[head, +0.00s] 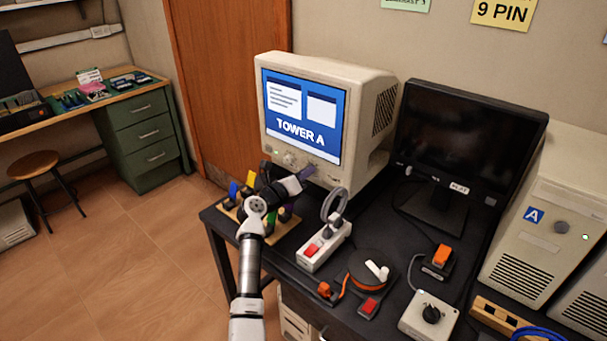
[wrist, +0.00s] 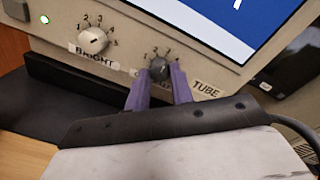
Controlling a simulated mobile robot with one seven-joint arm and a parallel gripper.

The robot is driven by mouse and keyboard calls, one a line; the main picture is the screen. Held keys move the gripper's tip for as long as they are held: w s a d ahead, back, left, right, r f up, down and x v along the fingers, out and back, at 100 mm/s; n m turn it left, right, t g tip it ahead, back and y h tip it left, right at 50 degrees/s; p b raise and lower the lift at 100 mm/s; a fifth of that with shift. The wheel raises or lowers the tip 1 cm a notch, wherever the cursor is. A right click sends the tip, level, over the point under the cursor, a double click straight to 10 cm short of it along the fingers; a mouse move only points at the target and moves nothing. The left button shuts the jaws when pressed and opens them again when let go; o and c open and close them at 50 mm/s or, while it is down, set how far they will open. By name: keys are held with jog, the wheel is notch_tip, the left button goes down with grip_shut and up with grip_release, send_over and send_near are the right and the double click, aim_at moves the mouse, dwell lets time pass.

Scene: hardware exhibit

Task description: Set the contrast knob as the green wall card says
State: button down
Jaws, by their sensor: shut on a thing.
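The dark grey contrast knob (wrist: 158,69) sits on the beige front of the tube monitor (head: 380,90), with small numbers around it. Its label below is mostly hidden by a finger, and I cannot read its pointer clearly. My gripper (wrist: 160,80) has its two purple fingers on either side of the knob, shut on it. In the head view my gripper (head: 306,173) reaches the monitor's lower front edge and hides the knob. The green wall card (head: 405,4) is cut off by the top of the head view, and its text is only partly visible.
A pale BRIGHT knob (wrist: 92,40) is left of the contrast knob. Below my arm stands a wooden rack (head: 285,232) with coloured pieces. A power strip (head: 323,246), orange cable reel (head: 371,270) and black flat monitor (head: 465,140) stand to the right. A yellow card (head: 503,13) reads 9 PIN.

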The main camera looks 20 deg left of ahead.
jog(key=c, duration=1.2)
grip_release()
jog(key=b+v, duration=0.3)
jog(key=v, duration=1)
jog(key=shift+s+a+b, duration=0.15)
jog(key=shift+s+b, duration=0.2)
